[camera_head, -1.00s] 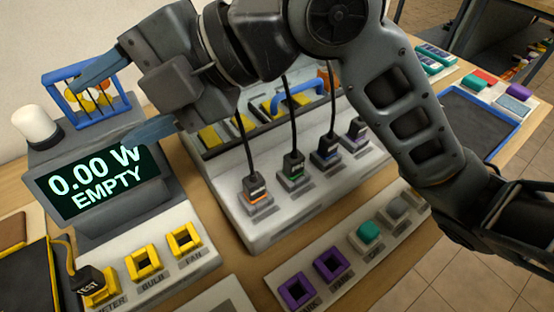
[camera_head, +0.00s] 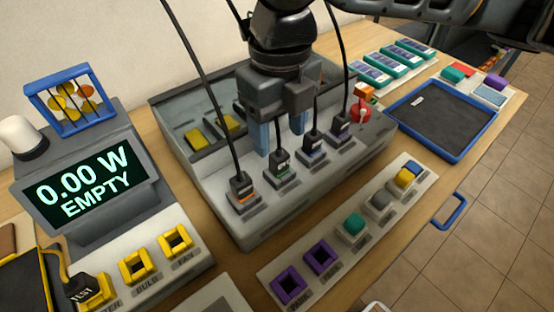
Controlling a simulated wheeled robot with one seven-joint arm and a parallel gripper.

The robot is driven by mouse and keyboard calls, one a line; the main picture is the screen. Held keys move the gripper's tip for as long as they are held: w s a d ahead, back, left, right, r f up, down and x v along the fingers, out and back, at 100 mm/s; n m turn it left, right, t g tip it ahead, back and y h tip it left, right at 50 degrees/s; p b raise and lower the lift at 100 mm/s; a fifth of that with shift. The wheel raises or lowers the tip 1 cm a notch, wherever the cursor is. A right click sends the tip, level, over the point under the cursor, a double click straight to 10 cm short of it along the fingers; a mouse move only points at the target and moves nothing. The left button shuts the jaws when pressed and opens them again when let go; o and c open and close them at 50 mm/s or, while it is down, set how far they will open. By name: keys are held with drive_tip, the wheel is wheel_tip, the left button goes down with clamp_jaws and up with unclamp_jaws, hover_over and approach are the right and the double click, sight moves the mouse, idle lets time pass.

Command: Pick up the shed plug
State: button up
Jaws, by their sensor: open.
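Several black plugs with cords stand in a row on the pale sloped block (camera_head: 240,222). One has an orange mark (camera_head: 242,187), one green (camera_head: 281,166), one blue (camera_head: 313,146) and one purple (camera_head: 340,127). Their labels are too small to read, so I cannot tell which is the shed plug. My gripper (camera_head: 282,140) points down above the row with its two blue fingers apart. Its fingertips are just above and behind the green-marked plug, and I cannot tell whether they touch its cord. Nothing is seen held between them.
A strip with purple sockets (camera_head: 320,256) lies in front. A blue-rimmed tray (camera_head: 455,156) sits at right. Cords hang close around my gripper.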

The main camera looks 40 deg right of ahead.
sight(279, 154)
drive_tip(key=f, duration=0.6)
drive_tip(key=shift+s+a+p, duration=0.15)
drive_tip(key=shift+s+p, duration=0.05)
drive_tip(key=shift+p, duration=0.2)
drive_tip(key=c, duration=1.1)
drive_tip(key=shift+c, duration=0.2)
drive_tip(key=shift+r, duration=0.1)
